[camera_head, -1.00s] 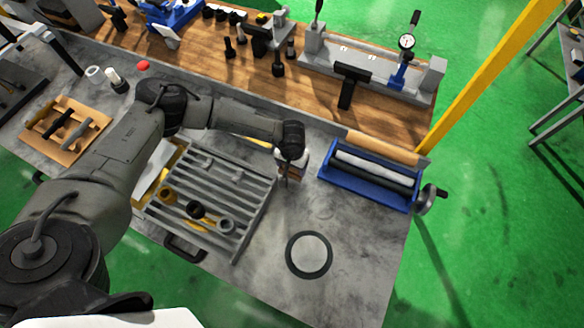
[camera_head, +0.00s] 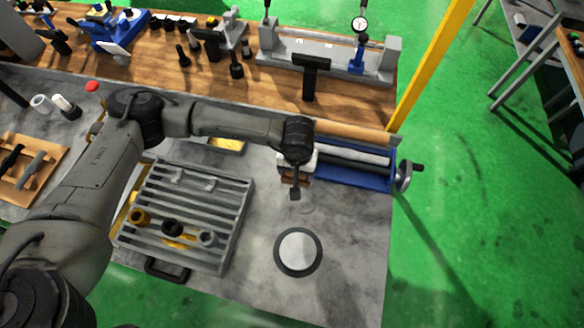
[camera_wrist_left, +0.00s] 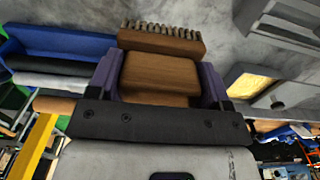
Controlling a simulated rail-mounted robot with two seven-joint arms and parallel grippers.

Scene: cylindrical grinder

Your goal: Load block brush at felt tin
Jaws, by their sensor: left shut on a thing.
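My left gripper (camera_head: 297,172) is shut on the wooden block brush (camera_wrist_left: 160,72) and holds it over the bench. In the left wrist view the brush sits between the two fingers, with its row of bristles (camera_wrist_left: 160,30) at the far side. In the head view the brush is small and mostly hidden by the wrist. The round felt tin (camera_head: 298,252), a pale disc with a dark rim, lies flat near the bench's front right. The gripper is above and behind it in the picture, apart from it. My right gripper is not in view.
A blue roller unit (camera_head: 352,172) with a crank (camera_head: 405,176) stands right beside the gripper. A grey slotted tray (camera_head: 190,215) with several ring-like parts lies left of the tin. The grey bench around the tin is clear.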

